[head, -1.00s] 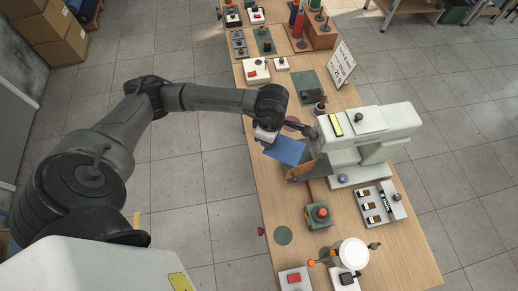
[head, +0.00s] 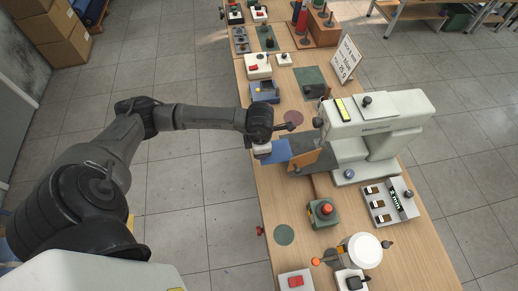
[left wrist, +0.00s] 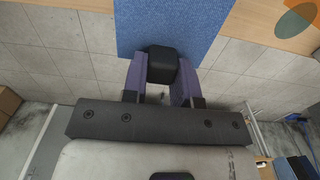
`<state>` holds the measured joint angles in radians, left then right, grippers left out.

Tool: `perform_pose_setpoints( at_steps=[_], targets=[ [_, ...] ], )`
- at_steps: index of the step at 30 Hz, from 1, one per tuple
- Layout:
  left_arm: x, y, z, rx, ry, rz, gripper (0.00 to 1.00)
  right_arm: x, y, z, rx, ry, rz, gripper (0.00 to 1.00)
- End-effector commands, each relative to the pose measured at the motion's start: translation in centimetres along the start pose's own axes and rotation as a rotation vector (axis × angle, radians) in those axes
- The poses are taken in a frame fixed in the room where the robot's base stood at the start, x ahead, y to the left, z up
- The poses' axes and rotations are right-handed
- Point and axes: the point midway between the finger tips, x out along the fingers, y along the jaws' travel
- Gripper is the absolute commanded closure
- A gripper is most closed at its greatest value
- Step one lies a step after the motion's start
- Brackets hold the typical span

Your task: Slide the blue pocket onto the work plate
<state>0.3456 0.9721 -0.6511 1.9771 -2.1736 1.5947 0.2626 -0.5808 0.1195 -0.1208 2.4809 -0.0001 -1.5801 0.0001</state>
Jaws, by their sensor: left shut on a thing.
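The blue pocket (head: 276,153) is a flat blue fabric piece. It lies just left of a brown-and-dark plate (head: 305,161) at the front of the white sewing-style machine (head: 375,122), which I take to be the work plate. Their edges look close together; I cannot tell whether they touch or overlap. My left gripper (head: 262,149) is at the pocket's left end. In the left wrist view its purple fingers (left wrist: 162,88) are shut on a black block (left wrist: 162,66) at the edge of the blue fabric (left wrist: 172,25). My right gripper is not in view.
A sign (head: 345,60) and a blue device (head: 264,92) stand behind. The table's left edge is close by.

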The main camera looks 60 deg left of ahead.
Motion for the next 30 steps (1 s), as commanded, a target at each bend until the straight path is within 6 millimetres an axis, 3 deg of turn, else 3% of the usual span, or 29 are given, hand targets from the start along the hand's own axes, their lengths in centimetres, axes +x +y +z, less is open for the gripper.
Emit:
perform_pose_setpoints(
  at_steps=[9,30],
  targets=[
    [2.7,0.0,0.5,0.001,0.000,0.000,0.96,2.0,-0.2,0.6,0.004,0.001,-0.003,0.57],
    [2.4,0.0,6.0,0.001,-0.002,0.000,0.96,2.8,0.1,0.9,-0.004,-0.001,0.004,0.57]
  ],
)
